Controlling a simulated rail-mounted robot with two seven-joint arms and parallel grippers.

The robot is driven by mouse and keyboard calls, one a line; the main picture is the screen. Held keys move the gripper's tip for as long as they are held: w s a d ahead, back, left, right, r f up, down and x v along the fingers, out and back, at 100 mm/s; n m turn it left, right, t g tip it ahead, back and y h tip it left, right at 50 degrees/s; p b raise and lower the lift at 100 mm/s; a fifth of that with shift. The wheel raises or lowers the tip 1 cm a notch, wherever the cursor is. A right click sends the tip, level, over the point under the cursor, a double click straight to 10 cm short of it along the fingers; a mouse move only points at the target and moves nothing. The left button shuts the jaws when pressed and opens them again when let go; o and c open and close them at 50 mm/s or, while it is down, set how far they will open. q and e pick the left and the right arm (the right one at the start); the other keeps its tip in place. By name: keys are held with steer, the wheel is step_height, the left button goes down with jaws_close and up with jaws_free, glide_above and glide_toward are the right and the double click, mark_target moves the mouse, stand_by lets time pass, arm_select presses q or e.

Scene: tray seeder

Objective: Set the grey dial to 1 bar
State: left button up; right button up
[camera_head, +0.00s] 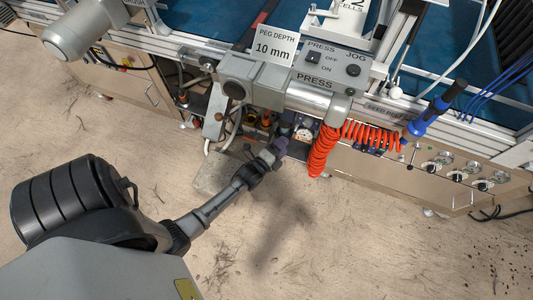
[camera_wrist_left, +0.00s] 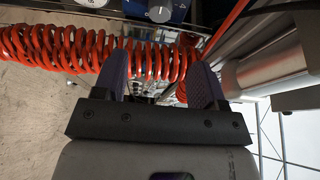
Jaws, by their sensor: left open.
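A grey dial (camera_wrist_left: 160,12) on a blue panel shows at the top edge of the left wrist view, partly cut off; its setting cannot be read. In the head view a small round white-faced gauge (camera_head: 304,134) shows under the press, too small to read. My left gripper (camera_head: 277,147) is below the press, left of the red coiled hose. In the left wrist view its two purple-padded fingers (camera_wrist_left: 158,65) are apart, with no object held between them. The dial lies beyond the fingertips, not touched. My right gripper is not in view.
The red coiled hose (camera_head: 320,150) hangs right of my left gripper and crosses beyond its fingers in the wrist view. The grey press body (camera_head: 265,80) is above. A blue-handled tool (camera_head: 428,118) and several knobs are further right. The floor in front is clear.

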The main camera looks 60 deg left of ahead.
arm_select(q)
steer(key=s+d+r+n+g+h+p, duration=0.1)
steer(key=s+d+r+n+g+p, duration=0.3)
steer(key=s+r+n+p, duration=0.1)
steer(key=s+d+r+n+g+h+p, duration=0.1)
steer(key=s+d+r+n+g+p, duration=0.3)
steer(key=s+r+p, duration=0.3)
steer(key=shift+s+d+r+n+g+h, duration=0.4)
steer(key=shift+s+d+r+g, duration=0.25)
steer(key=shift+r, duration=1.15)
steer(key=shift+w, duration=0.15)
